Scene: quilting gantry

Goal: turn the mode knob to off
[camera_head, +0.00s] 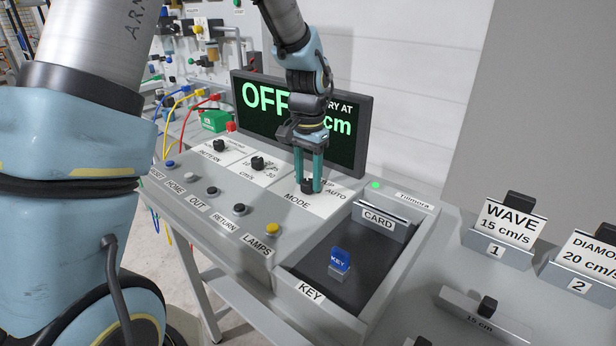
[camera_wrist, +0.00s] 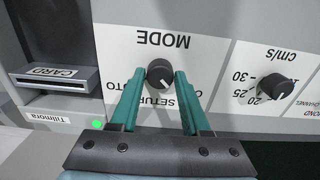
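The black mode knob (camera_head: 306,187) sits on a white plate lettered MODE, SETUP and AUTO on the sloped console. In the wrist view the mode knob (camera_wrist: 159,73) shows between the tips of my teal fingers, with a pale pointer mark toward its lower right. My gripper (camera_head: 309,188) points down at the knob. In the wrist view my gripper (camera_wrist: 157,80) has a finger on each side of the knob, spread about its width; whether they touch it I cannot tell. The display (camera_head: 345,135) behind reads OFF in green, partly hidden by my arm.
The speed knob (camera_wrist: 275,87) and pattern knob (camera_head: 219,145) stand nearby on the same panel. Several push buttons line the front, including yellow LAMPS (camera_head: 272,229). A tray with a blue key (camera_head: 340,260) and a card slot (camera_head: 378,222) lies to the right.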

